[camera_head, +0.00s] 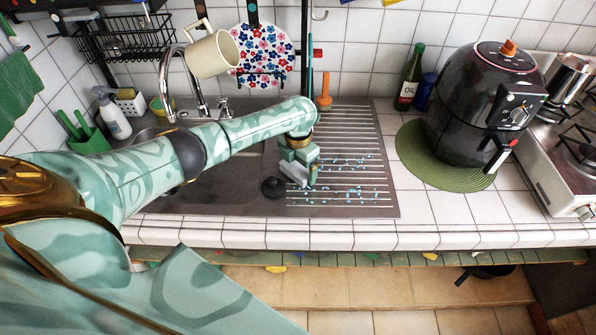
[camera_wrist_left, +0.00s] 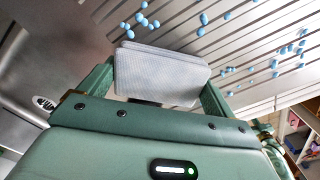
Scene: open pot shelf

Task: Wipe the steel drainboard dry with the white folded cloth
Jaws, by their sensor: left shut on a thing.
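The ribbed steel drainboard (camera_head: 350,140) lies right of the sink, with blue water drops scattered over its middle and front; drops also show on the ribs in the left wrist view (camera_wrist_left: 240,50). My left gripper (camera_head: 298,172) is at the drainboard's left side, pointing down. It is shut on the white folded cloth (camera_wrist_left: 160,75), which sits between the fingers in the left wrist view. In the head view the cloth (camera_head: 294,173) is partly hidden by the gripper. I cannot tell whether the cloth touches the steel. My right gripper is not in view.
A black air fryer (camera_head: 475,105) stands on a green round mat (camera_head: 420,160) to the right. A green oil bottle (camera_head: 411,78) stands behind it. The tap (camera_head: 190,80) and a hanging mug (camera_head: 212,54) are behind my arm.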

